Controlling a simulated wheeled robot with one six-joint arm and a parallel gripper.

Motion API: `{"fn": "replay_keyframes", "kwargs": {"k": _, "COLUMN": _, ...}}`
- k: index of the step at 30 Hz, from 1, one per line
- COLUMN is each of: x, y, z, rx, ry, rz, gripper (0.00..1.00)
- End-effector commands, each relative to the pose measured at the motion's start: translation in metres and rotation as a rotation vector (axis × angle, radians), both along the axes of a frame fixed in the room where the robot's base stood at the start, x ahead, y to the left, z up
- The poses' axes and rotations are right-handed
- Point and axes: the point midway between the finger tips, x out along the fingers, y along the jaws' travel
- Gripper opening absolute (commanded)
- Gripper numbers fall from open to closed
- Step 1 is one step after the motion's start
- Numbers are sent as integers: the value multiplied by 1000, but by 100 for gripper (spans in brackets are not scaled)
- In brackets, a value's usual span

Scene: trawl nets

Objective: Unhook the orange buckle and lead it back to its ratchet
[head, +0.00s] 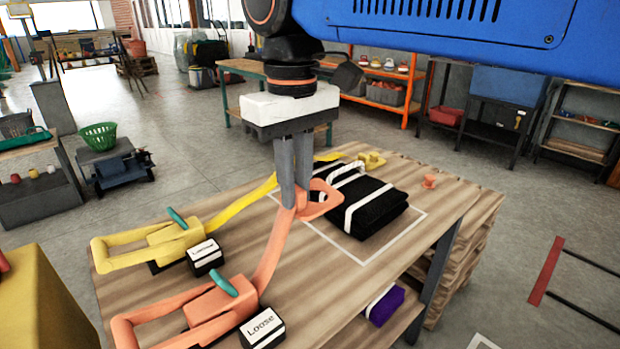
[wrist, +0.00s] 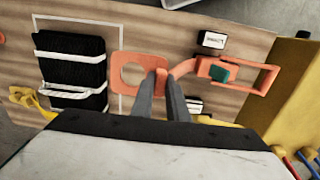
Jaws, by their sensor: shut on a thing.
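My gripper (head: 292,200) is shut on the orange buckle (head: 325,200), a flat ring-shaped piece, and holds it above the table. The buckle also shows in the wrist view (wrist: 130,72), with my fingertips (wrist: 162,78) on its narrow end. An orange strap (head: 271,255) runs from the buckle down to the orange ratchet (head: 205,310), which has a teal lever and lies at the table's near left. A small orange hook post (head: 429,181) stands bare at the table's far right. A block reading "Loose" (head: 262,328) stands beside the orange ratchet.
A black folded bundle with white bands (head: 365,205) lies inside a white outline. A yellow ratchet (head: 155,243) lies left, its yellow strap (head: 245,205) running behind my fingers to a yellow buckle (head: 372,159) at the far edge. A purple box (head: 384,305) sits below the table.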

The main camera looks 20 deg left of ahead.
Motion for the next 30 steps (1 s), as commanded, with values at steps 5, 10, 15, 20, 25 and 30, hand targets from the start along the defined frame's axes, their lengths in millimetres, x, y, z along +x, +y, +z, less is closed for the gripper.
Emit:
{"fn": "replay_keyframes", "kwargs": {"k": 5, "x": -8, "y": 4, "z": -10, "rx": -3, "ry": 1, "rz": 1, "gripper": 0}}
{"fn": "replay_keyframes", "kwargs": {"k": 10, "x": -8, "y": 3, "z": -28, "rx": -1, "ry": 0, "rz": 1, "gripper": 0}}
{"fn": "replay_keyframes", "kwargs": {"k": 15, "x": -8, "y": 4, "z": -45, "rx": -1, "ry": 0, "rz": 0, "gripper": 0}}
{"fn": "replay_keyframes", "kwargs": {"k": 20, "x": -8, "y": 4, "z": -62, "rx": -1, "ry": 0, "rz": 0, "gripper": 0}}
{"fn": "replay_keyframes", "kwargs": {"k": 25, "x": -8, "y": 4, "z": -80, "rx": -1, "ry": 0, "rz": 0, "gripper": 0}}
{"fn": "replay_keyframes", "kwargs": {"k": 30, "x": -8, "y": 4, "z": -98, "rx": -2, "ry": 1, "rz": 0, "gripper": 0}}
